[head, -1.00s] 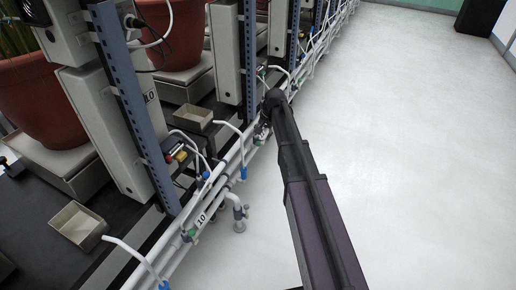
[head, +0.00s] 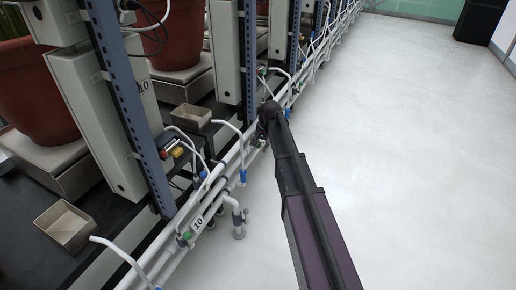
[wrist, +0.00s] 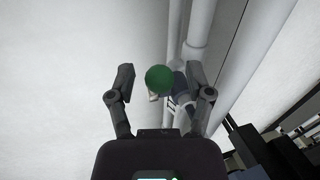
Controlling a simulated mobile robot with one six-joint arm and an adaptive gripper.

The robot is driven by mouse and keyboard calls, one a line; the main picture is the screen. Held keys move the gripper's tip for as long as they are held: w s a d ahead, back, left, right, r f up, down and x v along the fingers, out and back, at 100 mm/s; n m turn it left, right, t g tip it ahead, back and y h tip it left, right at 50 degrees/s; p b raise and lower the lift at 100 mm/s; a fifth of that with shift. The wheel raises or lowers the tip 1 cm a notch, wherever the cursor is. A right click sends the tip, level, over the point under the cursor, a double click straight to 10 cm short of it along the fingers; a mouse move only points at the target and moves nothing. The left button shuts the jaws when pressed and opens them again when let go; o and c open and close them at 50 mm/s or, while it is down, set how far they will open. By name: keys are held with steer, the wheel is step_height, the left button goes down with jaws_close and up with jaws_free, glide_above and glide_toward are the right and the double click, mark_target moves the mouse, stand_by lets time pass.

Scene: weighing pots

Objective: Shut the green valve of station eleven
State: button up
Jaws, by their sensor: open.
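A round green valve knob (wrist: 159,78) shows in the wrist view, between the two open fingers of my gripper (wrist: 160,90). Gaps show between the knob and both fingers. The knob sits beside white pipes (wrist: 199,35). A plate with black marks is partly hidden behind it, so I cannot read its station number. In the head view my arm reaches to the pipes past station ten, and its end (head: 268,112) covers the valve there. Another green valve (head: 186,237) is at the plate marked 10 (head: 198,224).
White pipes (head: 232,160) run along the rack's edge, with thin bent tubes rising from them. Blue-grey posts, red pots (head: 168,38) and beige trays (head: 65,222) stand to the left. The pale floor (head: 400,130) on the right is clear.

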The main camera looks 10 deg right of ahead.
jaws_close()
steer(key=shift+s+f, duration=0.1)
stand_by(0.4)
steer(key=shift+s+a+f+t+h+b, duration=0.15)
steer(key=shift+f+t+h+b, duration=0.3)
steer(key=shift+t+b, duration=0.1)
steer(key=shift+s+a+f+t+h+b, duration=0.15)
steer(key=shift+f+t+h+b, duration=0.15)
steer(key=shift+t+h+b, duration=0.2)
steer(key=shift+f+n+t+h+b, duration=0.2)
steer(key=shift+f+t+h+b, duration=0.15)
steer(key=shift+t+b, duration=0.5)
steer(key=shift+f+n+t+h+b, duration=0.25)
steer(key=shift+t+h+b, duration=0.15)
steer(key=shift+t+b, duration=0.35)
steer(key=shift+w, duration=0.1)
